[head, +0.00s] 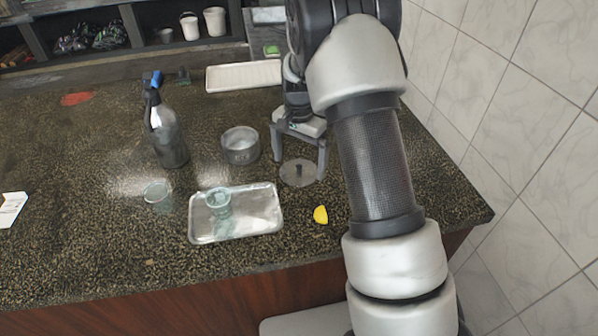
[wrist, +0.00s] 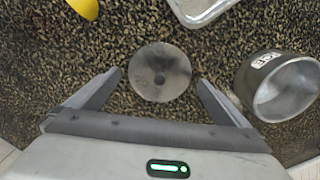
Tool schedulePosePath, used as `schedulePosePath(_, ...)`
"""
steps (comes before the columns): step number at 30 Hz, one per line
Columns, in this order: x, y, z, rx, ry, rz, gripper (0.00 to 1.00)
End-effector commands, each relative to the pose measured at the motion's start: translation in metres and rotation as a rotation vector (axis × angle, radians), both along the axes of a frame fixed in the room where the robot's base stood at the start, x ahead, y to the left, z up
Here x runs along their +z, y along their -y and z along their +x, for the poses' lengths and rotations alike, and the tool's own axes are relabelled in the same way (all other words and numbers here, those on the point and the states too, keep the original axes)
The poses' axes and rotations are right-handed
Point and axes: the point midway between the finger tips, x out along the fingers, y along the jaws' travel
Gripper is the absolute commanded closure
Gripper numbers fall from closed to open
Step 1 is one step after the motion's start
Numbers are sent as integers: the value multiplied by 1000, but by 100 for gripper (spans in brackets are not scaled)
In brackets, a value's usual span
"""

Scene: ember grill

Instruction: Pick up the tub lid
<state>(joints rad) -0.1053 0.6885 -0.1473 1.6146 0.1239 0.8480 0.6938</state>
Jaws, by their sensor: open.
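The tub lid (head: 299,173) is a round grey metal disc with a small central knob. It lies flat on the speckled counter, to the right of the open metal tub (head: 240,146). In the wrist view the lid (wrist: 160,72) sits just beyond and between the fingertips, with the tub (wrist: 279,87) to its right. My gripper (head: 298,164) points down over the lid with its fingers spread wide. In the wrist view my gripper (wrist: 158,80) is open and empty, and no finger visibly touches the lid.
A metal tray (head: 236,213) holding a clear glass (head: 219,202) stands front left of the lid. A yellow lemon wedge (head: 320,215) lies nearer the counter's front. A siphon bottle (head: 165,130) stands left; a white tray (head: 243,76) lies behind. A tiled wall (head: 510,110) bounds the right.

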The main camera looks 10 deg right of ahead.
Motion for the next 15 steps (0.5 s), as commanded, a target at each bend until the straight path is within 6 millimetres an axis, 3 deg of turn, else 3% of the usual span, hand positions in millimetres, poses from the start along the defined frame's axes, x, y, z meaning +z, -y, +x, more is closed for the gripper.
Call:
schedulePosePath(3,-11,0,-1,0,-1,1,0)
schedulePosePath(10,-12,0,0,0,1,1,0)
schedulePosePath(11,-12,0,0,0,1,1,2)
schedulePosePath(15,-12,0,0,0,1,1,25)
